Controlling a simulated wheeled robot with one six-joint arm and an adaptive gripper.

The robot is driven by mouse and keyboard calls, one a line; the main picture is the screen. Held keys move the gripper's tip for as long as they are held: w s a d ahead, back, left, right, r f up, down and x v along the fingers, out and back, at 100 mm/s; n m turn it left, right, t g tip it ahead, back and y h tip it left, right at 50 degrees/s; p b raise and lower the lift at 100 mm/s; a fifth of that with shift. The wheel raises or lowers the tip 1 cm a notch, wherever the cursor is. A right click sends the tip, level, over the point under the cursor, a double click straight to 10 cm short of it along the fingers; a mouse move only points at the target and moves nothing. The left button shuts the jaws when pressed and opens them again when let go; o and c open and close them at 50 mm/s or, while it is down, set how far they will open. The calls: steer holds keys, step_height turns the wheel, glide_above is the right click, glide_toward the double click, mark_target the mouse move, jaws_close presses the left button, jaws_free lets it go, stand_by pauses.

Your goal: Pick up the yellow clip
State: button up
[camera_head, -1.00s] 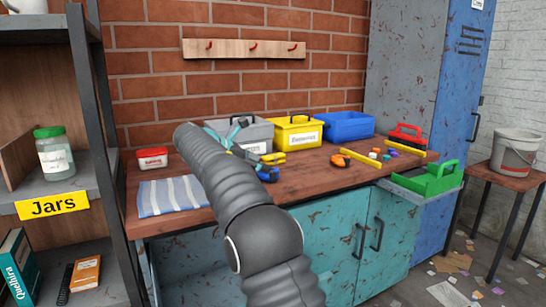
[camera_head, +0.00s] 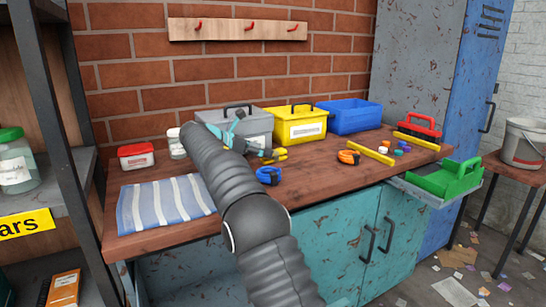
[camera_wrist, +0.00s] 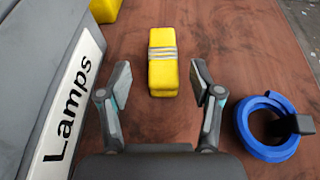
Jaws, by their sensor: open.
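The yellow clip (camera_wrist: 163,64) looks like a small yellow block with grey bands across it. It lies on the brown bench top in the wrist view. My gripper (camera_wrist: 161,84) is open, with one finger on each side of the clip's near end and a gap on both sides. In the head view my gripper (camera_head: 236,133) is beside the grey box, partly hidden by my arm. Small yellow pieces (camera_head: 276,157) show just right of it there; I cannot tell surely which one is the clip.
The grey "Lamps" box (camera_wrist: 60,100) stands close on the left, with another yellow thing (camera_wrist: 105,9) beside it. A blue ring-shaped roll (camera_wrist: 266,128) lies close on the right. Yellow (camera_head: 299,126) and blue bins (camera_head: 348,116) stand behind. A striped cloth (camera_head: 165,203) lies at left.

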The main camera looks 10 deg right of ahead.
mark_target(279, 153)
steer(key=shift+x, duration=3.8)
steer(key=shift+s+d+r, duration=0.1)
steer(key=shift+s+r, duration=0.05)
steer(key=shift+c, duration=0.2)
steer(key=c, duration=1)
